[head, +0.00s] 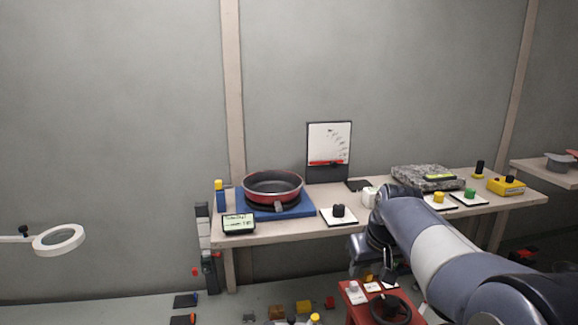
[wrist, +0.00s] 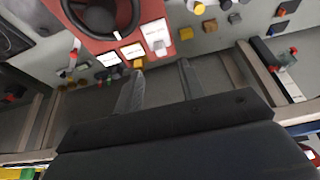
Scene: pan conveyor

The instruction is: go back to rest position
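My gripper (wrist: 161,67) shows in the wrist view with its two dark fingers well apart and nothing between them. It points down past the table edge toward the floor. In the head view my arm reaches in from the lower right. Its wrist hangs at the table's front edge, and the fingers are hard to make out there. A red stand (head: 352,308) with a dark wheel (head: 390,309) and white cards is just below my wrist. The stand also shows at the top of the wrist view (wrist: 184,38).
The wooden table (head: 300,228) holds a red pan (head: 272,187) on a blue base (head: 247,208), a small display (head: 238,223), a black knob (head: 338,211), a stone slab (head: 424,179) and a yellow box (head: 506,187). Small blocks lie on the floor. A white ring (head: 58,239) is at left.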

